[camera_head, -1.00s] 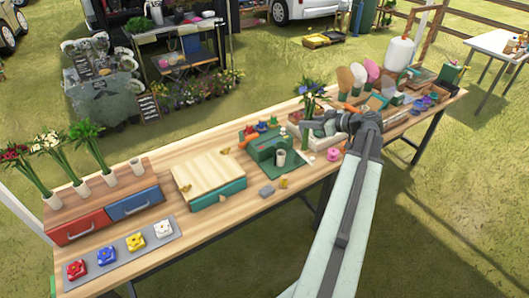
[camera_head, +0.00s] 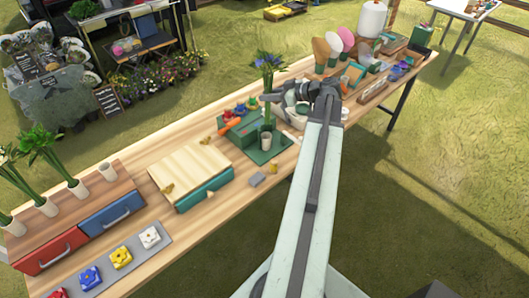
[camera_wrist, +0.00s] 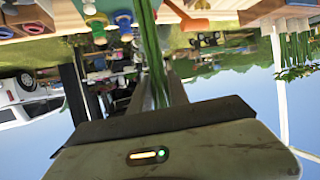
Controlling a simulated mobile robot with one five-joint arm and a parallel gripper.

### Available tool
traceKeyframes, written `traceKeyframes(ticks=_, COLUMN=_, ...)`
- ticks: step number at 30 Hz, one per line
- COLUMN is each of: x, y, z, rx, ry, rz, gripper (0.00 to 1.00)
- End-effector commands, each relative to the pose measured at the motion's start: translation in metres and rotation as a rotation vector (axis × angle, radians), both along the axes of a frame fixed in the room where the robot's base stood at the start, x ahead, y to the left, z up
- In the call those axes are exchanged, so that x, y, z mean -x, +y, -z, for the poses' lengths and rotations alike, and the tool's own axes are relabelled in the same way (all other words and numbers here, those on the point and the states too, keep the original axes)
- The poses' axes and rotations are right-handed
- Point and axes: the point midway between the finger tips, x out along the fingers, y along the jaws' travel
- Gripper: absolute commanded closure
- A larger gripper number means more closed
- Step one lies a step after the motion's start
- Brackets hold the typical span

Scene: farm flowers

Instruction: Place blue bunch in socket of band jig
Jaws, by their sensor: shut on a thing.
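The blue bunch (camera_head: 268,62), blue flowers with leaves on long green stems, is upright in my gripper (camera_head: 268,98). My gripper is shut on the stems, which also show in the wrist view (camera_wrist: 150,45). The band jig (camera_head: 244,131) is a green block on a green base plate. Its pale cup-shaped socket (camera_head: 265,141) stands at the block's right side. The stems run down in line with the socket in the head view. I cannot tell whether their lower ends are above it or inside it.
A wooden-topped teal box (camera_head: 190,172) stands left of the jig, with a grey block (camera_head: 257,180) in front. White cups with other bunches (camera_head: 45,205) stand at the far left. Fan-shaped brushes and a white tank (camera_head: 372,18) stand to the right.

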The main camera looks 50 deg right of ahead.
Motion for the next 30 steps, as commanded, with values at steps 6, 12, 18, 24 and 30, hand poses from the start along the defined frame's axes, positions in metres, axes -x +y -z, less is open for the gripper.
traceKeyframes(ticks=6, x=-0.004, y=0.005, z=0.037, rx=0.0, ry=-0.001, rz=-0.018, gripper=1.0)
traceKeyframes(ticks=12, x=-0.004, y=0.006, z=0.061, rx=0.0, ry=0.0, rz=-0.019, gripper=1.0)
traceKeyframes(ticks=18, x=-0.005, y=0.006, z=0.1, rx=0.0, ry=0.0, rz=-0.019, gripper=1.0)
traceKeyframes(ticks=24, x=-0.005, y=0.006, z=0.102, rx=0.0, ry=0.0, rz=-0.02, gripper=1.0)
traceKeyframes(ticks=30, x=-0.005, y=0.006, z=0.136, rx=0.0, ry=0.0, rz=-0.021, gripper=1.0)
